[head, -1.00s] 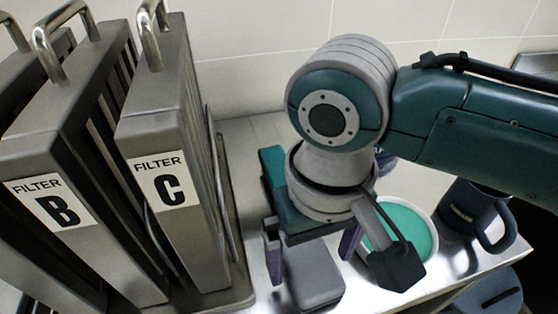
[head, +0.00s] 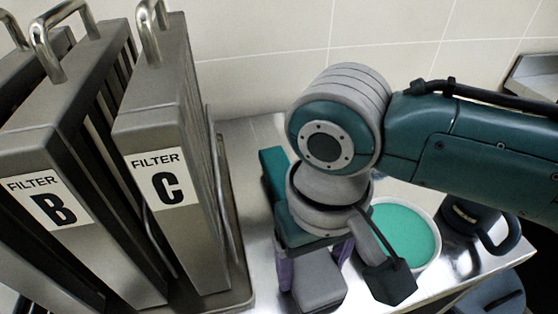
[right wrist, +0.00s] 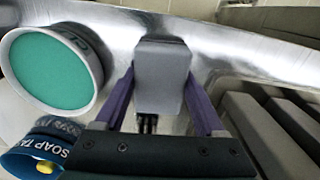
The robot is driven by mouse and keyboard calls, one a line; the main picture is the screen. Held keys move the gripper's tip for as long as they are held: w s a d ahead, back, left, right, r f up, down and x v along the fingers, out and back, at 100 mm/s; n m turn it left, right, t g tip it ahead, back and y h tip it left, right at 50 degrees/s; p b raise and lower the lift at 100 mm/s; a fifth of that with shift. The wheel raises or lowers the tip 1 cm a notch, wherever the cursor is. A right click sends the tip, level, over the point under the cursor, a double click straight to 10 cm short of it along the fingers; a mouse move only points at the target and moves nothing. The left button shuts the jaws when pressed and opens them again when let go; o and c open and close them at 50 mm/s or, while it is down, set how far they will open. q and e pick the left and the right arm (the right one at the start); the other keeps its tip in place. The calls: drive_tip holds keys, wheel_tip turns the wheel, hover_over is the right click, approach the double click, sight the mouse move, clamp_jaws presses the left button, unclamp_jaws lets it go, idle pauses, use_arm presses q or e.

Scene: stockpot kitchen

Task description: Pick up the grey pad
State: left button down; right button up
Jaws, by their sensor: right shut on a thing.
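The grey pad (head: 318,287) is a small block with rounded edges on the shiny metal counter, right of the filter C unit. My right gripper (head: 314,262) points down over it, with its purple fingers at the pad's two sides. In the right wrist view the pad (right wrist: 162,78) sits between the two fingers of the right gripper (right wrist: 162,72), which is shut on it. The pad looks to be still at counter level. Part of its far side is hidden under the gripper in the head view. My left gripper is not in view.
The tall filter C unit (head: 172,190) and filter B unit (head: 52,205) stand close on the left. A white bowl with green contents (head: 405,235) and a dark blue mug (head: 470,225) stand right.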

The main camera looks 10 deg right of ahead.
sight(313, 264)
drive_tip(key=shift+c, duration=1.1)
drive_tip(key=shift+r, duration=0.15)
wheel_tip(313, 264, up, 20)
drive_tip(key=p, duration=0.6)
